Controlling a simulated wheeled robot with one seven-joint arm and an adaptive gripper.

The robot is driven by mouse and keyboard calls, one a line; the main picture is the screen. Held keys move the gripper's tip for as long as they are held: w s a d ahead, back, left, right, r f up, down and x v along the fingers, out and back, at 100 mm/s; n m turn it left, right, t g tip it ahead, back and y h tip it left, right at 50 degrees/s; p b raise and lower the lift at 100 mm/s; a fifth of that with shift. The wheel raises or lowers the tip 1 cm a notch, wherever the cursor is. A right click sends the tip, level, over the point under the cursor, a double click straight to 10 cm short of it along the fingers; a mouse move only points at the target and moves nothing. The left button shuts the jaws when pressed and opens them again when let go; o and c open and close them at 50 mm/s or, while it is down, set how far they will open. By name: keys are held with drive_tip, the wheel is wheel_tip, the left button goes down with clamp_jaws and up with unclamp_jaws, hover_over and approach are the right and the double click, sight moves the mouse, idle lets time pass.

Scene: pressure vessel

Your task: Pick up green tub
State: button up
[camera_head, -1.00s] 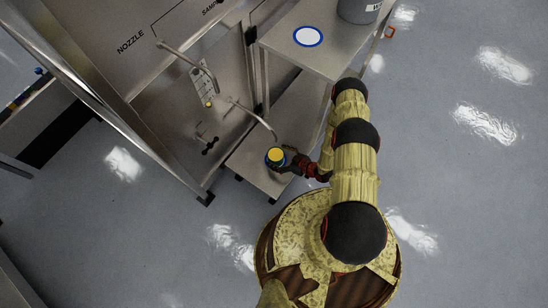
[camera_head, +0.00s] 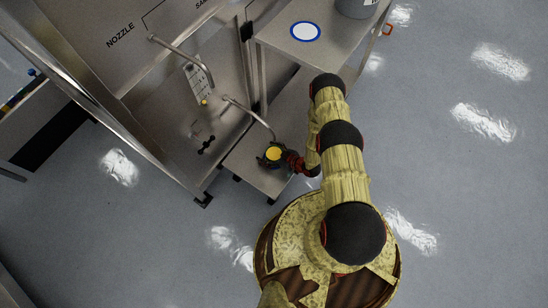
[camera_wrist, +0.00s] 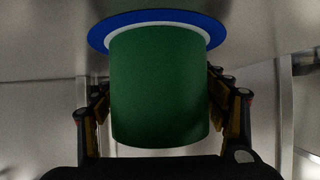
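The green tub (camera_wrist: 160,88) fills the middle of the wrist view, with its green side facing the camera. In the head view its yellow top (camera_head: 274,154) shows above the low shelf. It appears to stand on a white disc with a blue rim (camera_wrist: 98,38). My gripper (camera_wrist: 162,98) has one finger on each side of the tub. The fingers look spread around it, and the tub hides their far ends. Contact with the tub's sides is not clear. In the head view my gripper (camera_head: 276,155) reaches the tub from the right.
The low metal shelf (camera_head: 262,180) lies under a higher shelf (camera_head: 335,55). The higher shelf bears an empty blue-rimmed white disc (camera_head: 305,31) and a grey container (camera_head: 356,7). A bent metal handle (camera_head: 248,114) hangs close to the tub. The vessel panel (camera_head: 150,95) stands to the left.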

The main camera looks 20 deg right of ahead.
drive_tip(key=c, duration=1.7)
drive_tip(key=shift+w, duration=0.1)
clamp_jaws()
